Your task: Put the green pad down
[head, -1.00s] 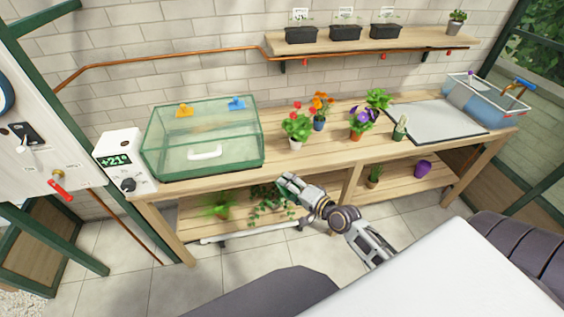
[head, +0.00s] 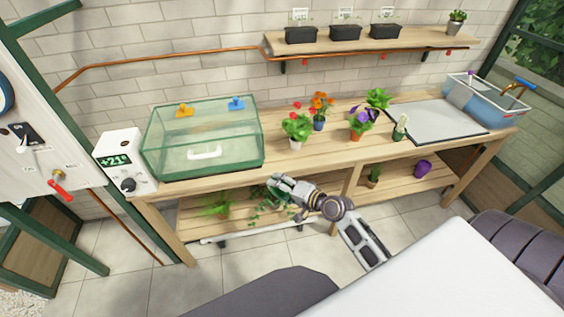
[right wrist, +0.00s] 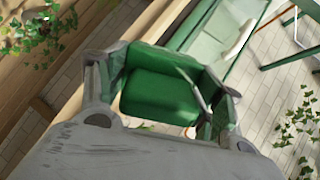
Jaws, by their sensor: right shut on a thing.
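My right gripper (head: 275,181) is in front of the bench's front edge, below the glass box, with a little green showing at its tip. In the right wrist view the gripper (right wrist: 168,100) is shut on the green pad (right wrist: 158,98), which fills the space between its fingers. The pad looks like a green block with raised edges; its far side is hidden. In the head view the pad is too small to make out clearly. My left gripper is not in view.
A green-framed glass box (head: 205,135) with a white handle stands on the wooden bench (head: 330,160). Flower pots (head: 319,125) stand at mid-bench, with a grey tray (head: 440,122) and a blue basin (head: 485,102) to the right. Trailing ivy (head: 262,210) is on the lower shelf.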

